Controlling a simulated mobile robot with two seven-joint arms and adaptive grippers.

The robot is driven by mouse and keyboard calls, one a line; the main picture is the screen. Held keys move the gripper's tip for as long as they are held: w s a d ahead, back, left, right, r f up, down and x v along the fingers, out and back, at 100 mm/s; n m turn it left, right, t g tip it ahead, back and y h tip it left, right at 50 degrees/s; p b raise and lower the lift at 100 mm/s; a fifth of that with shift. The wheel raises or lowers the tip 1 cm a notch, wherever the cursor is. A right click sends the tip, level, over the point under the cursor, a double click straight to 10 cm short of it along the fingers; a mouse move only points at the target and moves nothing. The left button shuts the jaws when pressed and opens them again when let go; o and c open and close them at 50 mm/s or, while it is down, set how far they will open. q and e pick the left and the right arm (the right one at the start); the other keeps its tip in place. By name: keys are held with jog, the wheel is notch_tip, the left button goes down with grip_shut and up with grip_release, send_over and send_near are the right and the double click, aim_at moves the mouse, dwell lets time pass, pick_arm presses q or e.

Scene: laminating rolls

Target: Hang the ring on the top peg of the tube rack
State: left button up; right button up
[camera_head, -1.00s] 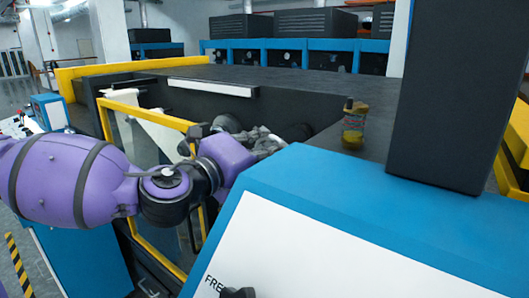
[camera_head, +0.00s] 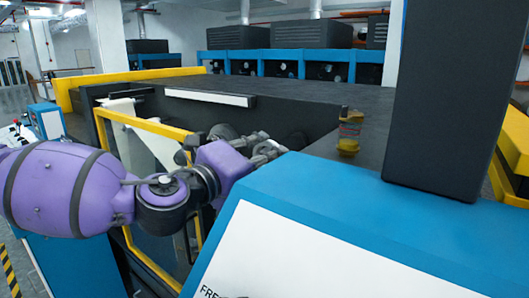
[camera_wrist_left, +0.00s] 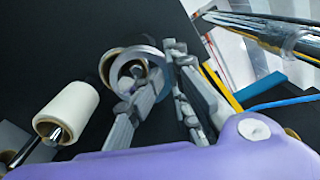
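My left gripper (camera_head: 268,148) reaches over the dark open bay of the machine in the head view. In the left wrist view its two grey fingers (camera_wrist_left: 168,68) lean together at the tips. A thin grey ring (camera_wrist_left: 151,52) has its edge between these tips and appears held there. Behind the ring is the brown round end of a roll (camera_wrist_left: 108,62). A white roll (camera_wrist_left: 68,112) sits on a metal rod to its left. I cannot tell which peg is the top one of the tube rack. My right gripper is not in view.
A blue machine housing (camera_head: 320,190) with a dark upright column (camera_head: 440,90) stands at the front right. A yellow-framed door (camera_head: 150,122) borders the bay.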

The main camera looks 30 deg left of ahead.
pick_arm(q)
jog(key=shift+w+a+f, duration=0.25)
jog(key=shift+a+f, duration=0.1)
jog(key=shift+f, duration=0.1)
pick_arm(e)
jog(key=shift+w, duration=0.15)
pick_arm(q)
jog(key=shift+w, duration=0.15)
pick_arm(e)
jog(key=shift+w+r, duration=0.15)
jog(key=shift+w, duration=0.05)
pick_arm(q)
jog(key=shift+r, duration=0.1)
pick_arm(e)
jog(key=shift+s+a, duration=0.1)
